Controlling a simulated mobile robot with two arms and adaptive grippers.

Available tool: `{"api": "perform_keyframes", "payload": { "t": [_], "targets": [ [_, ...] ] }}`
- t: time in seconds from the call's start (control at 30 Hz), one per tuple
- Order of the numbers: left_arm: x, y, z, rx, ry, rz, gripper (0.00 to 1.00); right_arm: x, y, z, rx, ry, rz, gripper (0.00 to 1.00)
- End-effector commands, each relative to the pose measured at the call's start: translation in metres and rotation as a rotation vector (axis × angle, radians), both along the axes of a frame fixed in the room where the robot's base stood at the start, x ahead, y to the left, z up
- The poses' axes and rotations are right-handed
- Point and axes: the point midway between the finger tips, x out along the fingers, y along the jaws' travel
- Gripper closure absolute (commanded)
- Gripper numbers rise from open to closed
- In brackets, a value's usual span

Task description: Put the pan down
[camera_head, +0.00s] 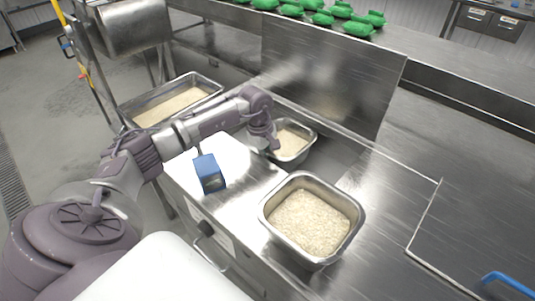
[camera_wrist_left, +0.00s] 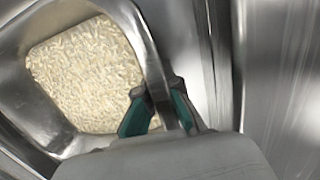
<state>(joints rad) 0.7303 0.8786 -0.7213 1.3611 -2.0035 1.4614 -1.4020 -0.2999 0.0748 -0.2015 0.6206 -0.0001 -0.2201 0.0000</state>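A steel pan of rice (camera_head: 304,154) is at the middle of the head view, partly hidden by my left arm. My left gripper (camera_head: 274,147) is at its left rim. In the left wrist view the pan (camera_wrist_left: 147,40) fills the left side, and the teal-tipped fingers of the gripper (camera_wrist_left: 162,98) stand on either side of its rim, closed on it. The rice lies level inside. I cannot tell whether the pan rests on the surface or hangs just above it. My right gripper is not in view.
A second rice pan (camera_head: 354,237) is nearer, at the counter's front. A larger rice tray (camera_head: 124,112) stands at the left. A blue box-shaped device (camera_head: 209,173) is by the counter edge. An upright steel panel (camera_head: 330,85) stands behind. Bare counter (camera_head: 400,180) lies to the right.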

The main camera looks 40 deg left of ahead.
Motion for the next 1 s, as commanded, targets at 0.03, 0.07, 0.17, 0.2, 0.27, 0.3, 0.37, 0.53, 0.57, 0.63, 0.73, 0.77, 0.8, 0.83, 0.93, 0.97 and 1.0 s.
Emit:
{"api": "perform_keyframes", "payload": {
  "t": [0.03, 0.07, 0.17, 0.2, 0.27, 0.3, 0.37, 0.53, 0.57, 0.63, 0.73, 0.77, 0.8, 0.83, 0.93, 0.97, 1.0],
  "targets": [
    [0.002, 0.000, 0.003, -0.002, -0.009, 0.000, 1.00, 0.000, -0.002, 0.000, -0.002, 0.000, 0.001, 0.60],
    [0.002, 0.000, 0.003, -0.002, -0.009, 0.000, 1.00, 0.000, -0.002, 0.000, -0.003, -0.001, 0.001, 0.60],
    [0.000, 0.000, -0.002, 0.000, 0.000, -0.001, 0.96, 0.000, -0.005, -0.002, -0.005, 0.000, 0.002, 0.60],
    [0.000, 0.000, -0.001, 0.000, 0.000, 0.000, 0.89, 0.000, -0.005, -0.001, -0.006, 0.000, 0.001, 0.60],
    [0.000, 0.000, -0.001, 0.000, 0.000, -0.001, 0.79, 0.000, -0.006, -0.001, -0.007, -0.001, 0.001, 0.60],
    [0.000, 0.000, -0.001, 0.000, 0.000, 0.000, 0.72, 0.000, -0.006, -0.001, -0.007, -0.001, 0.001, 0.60],
    [0.000, 0.000, -0.001, 0.000, 0.000, -0.001, 0.69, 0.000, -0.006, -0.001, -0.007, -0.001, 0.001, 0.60],
    [0.000, 0.000, -0.001, -0.001, 0.000, -0.001, 0.69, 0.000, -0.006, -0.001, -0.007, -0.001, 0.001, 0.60],
    [0.000, 0.000, -0.001, -0.001, 0.000, -0.001, 0.69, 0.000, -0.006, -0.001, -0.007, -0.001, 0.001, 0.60],
    [0.000, 0.000, 0.001, -0.001, 0.000, -0.001, 0.69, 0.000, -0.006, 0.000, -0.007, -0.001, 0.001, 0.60],
    [0.000, 0.001, 0.007, 0.000, -0.003, -0.001, 0.69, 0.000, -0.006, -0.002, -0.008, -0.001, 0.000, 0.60],
    [0.000, 0.001, 0.010, 0.000, -0.003, -0.002, 0.69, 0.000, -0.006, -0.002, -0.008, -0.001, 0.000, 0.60],
    [-0.001, 0.002, 0.016, 0.000, -0.003, -0.002, 0.69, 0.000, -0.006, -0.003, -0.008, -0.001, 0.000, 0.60],
    [-0.001, 0.003, 0.021, 0.002, -0.004, -0.001, 0.69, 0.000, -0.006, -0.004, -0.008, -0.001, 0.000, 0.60],
    [-0.003, 0.005, 0.042, 0.002, -0.006, -0.001, 0.69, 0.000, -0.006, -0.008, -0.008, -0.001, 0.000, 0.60],
    [-0.004, 0.006, 0.049, 0.003, -0.006, -0.001, 0.69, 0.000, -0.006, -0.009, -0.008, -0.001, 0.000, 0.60],
    [-0.005, 0.007, 0.058, 0.001, -0.005, -0.001, 0.69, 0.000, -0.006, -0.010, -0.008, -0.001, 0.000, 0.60]
  ]
}}
